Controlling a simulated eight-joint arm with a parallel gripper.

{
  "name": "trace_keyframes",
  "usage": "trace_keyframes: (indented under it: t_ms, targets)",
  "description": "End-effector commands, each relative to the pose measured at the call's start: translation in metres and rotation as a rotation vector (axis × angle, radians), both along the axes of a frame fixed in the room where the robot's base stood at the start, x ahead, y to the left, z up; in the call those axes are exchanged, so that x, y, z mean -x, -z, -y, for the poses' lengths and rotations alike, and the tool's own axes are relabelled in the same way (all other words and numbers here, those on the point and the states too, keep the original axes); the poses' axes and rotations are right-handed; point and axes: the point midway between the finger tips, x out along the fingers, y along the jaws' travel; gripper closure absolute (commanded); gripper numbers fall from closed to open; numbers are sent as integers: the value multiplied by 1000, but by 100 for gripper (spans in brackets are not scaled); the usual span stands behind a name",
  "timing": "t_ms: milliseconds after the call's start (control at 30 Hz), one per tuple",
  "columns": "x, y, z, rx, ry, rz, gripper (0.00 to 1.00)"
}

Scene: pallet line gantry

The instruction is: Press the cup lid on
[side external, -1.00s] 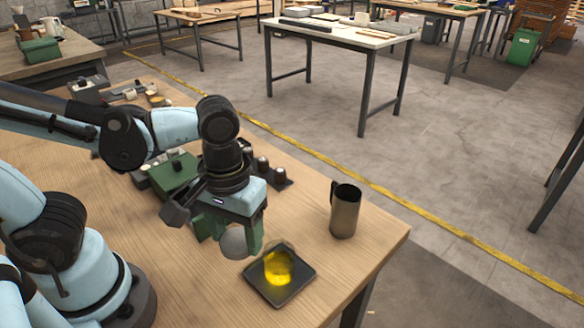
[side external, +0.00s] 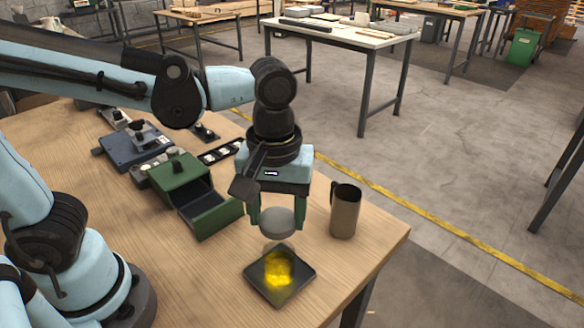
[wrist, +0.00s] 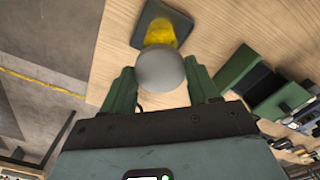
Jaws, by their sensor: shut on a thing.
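A clear cup with yellow contents (side external: 279,268) stands on a dark square tray (side external: 292,293) near the table's front edge. My gripper (side external: 277,222) is shut on a round grey lid (side external: 277,223), with a green finger on either side. The lid is above the cup, and a small gap seems to show between them in the side view. In the wrist view the lid (wrist: 160,70) lies between the fingers and covers part of the cup (wrist: 160,33) on its tray (wrist: 143,22). The cup's rim is hard to make out.
A tall metal mug (side external: 345,212) stands close to the right of my gripper. A green box with an open drawer (side external: 213,213) lies to the left, with a dark blue device (side external: 135,150) behind it. Bare wood lies left of the tray.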

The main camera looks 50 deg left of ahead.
Motion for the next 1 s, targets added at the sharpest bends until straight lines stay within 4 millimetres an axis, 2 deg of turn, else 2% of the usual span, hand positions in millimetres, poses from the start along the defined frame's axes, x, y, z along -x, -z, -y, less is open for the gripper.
trace_keyframes:
  t_ms: [600, 1000]
  targets:
    - [0, 51, 0, 0, 2, 0, 70]
    - [1, 58, 0, 0, 2, 0, 70]
